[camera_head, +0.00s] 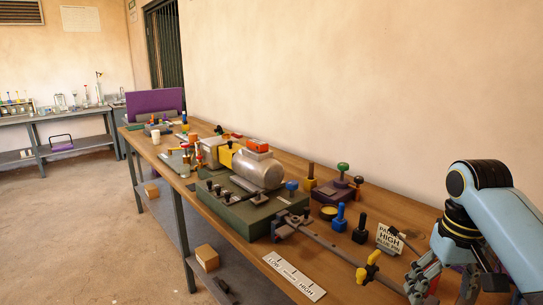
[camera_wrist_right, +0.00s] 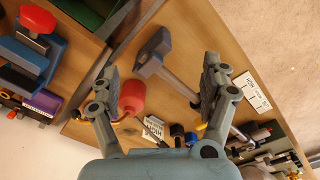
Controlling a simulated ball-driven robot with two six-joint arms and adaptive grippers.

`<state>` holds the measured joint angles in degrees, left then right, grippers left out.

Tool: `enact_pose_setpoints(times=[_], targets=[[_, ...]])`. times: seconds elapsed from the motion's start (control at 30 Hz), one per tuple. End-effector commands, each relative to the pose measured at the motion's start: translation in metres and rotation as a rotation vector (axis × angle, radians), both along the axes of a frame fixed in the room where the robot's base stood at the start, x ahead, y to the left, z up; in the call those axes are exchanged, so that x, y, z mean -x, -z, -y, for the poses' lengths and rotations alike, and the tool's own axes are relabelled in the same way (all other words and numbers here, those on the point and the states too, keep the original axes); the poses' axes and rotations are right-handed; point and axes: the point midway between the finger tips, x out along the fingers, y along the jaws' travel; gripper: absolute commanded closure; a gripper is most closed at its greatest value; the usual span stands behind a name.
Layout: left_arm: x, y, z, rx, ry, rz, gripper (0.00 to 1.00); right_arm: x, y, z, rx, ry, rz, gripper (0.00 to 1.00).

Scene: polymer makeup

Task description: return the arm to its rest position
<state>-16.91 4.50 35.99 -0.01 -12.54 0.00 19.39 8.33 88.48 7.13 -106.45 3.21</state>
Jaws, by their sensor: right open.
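My right arm (camera_head: 500,215) comes in at the right edge of the head view, over the near right end of the bench. My right gripper (camera_head: 440,287) is at its lower end, partly cut off by the frame. In the right wrist view the gripper (camera_wrist_right: 160,66) has its two fingers spread wide, with nothing held between them. Below the fingers a grey-headed hammer (camera_wrist_right: 152,52) and a red rounded thing (camera_wrist_right: 131,97) show on the bench. My left gripper is not in view.
The wooden bench (camera_head: 345,275) carries a green base with a metal cylinder (camera_head: 262,172), a yellow-handled bar (camera_head: 367,270), a PARK HIGH sign (camera_head: 389,239), a LOW-HIGH label plate (camera_head: 294,277) and several knobbed pegs. The wall (camera_head: 350,80) stands behind. Open floor (camera_head: 70,220) lies left.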

Motion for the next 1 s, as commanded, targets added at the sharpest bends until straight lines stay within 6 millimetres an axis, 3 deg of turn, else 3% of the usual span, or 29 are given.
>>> enact_pose_setpoints(times=[0.27, 0.5, 0.7, 1.0], targets=[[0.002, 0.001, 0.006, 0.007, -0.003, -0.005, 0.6, 0.043, 0.019, -0.004, 0.022, -0.028, 0.046, 0.2], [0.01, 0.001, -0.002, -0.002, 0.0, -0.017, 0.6, 0.103, 0.028, -0.012, 0.046, -0.067, 0.115, 0.2], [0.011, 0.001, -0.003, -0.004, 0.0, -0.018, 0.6, 0.158, 0.021, -0.019, 0.063, -0.101, 0.178, 0.2], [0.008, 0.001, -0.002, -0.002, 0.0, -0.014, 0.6, 0.218, -0.005, -0.027, 0.076, -0.135, 0.253, 0.2]])
